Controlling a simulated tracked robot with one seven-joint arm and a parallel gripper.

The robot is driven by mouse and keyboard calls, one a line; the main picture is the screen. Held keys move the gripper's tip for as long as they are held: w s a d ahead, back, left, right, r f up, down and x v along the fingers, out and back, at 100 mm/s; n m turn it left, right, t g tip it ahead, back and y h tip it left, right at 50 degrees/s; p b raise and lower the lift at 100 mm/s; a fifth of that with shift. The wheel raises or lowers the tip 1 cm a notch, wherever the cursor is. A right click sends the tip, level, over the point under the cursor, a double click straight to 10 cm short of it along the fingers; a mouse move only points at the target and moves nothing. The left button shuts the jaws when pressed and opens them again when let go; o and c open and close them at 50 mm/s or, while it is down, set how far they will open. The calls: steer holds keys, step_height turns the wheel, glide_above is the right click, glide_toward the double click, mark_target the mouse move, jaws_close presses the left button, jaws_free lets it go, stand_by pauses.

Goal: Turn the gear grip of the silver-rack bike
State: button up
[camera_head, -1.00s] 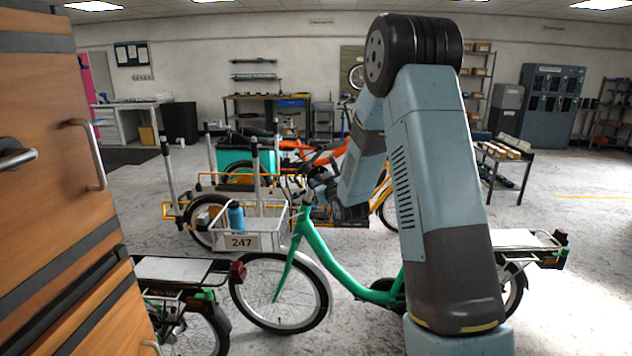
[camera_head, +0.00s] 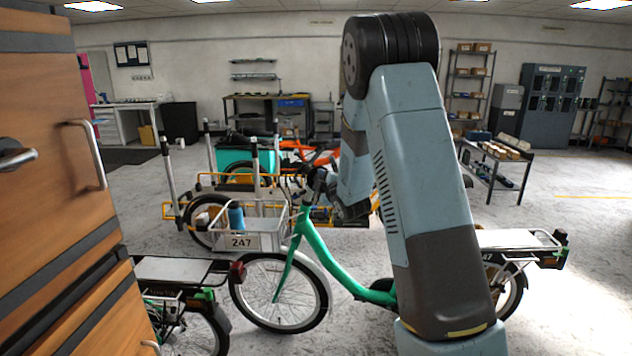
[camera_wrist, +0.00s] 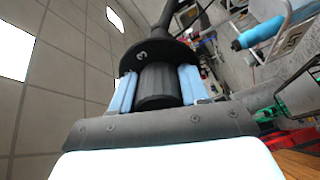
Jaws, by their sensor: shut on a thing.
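The green-framed bike (camera_head: 335,260) with a silver front rack (camera_head: 262,240), marked 247, stands in the middle of the head view. Its handlebar area (camera_head: 300,180) is partly covered by my arm. In the wrist view, the gear grip (camera_wrist: 160,88) is a black ribbed cylinder below a black disc (camera_wrist: 150,55) that shows a "3". My gripper (camera_wrist: 160,74) has its two pale blue fingers on either side of this grip, shut on it. In the head view my gripper is too small and covered to make out clearly.
A blue bottle (camera_head: 236,218) stands in the silver rack. A wooden cabinet (camera_head: 45,190) is close at the left. Another bike's rear rack (camera_head: 175,270) lies between it and the green bike. More cargo bikes stand behind. Open floor lies to the right.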

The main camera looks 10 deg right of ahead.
steer(key=shift+f+n, duration=0.1)
steer(key=shift+n, duration=0.9)
steer(key=o, duration=1)
steer(key=shift+o, duration=0.2)
steer(key=s+d, duration=0.2)
steer(key=s, duration=1.1)
steer(key=shift+s+d+r, duration=0.2)
steer(key=shift+r, duration=0.05)
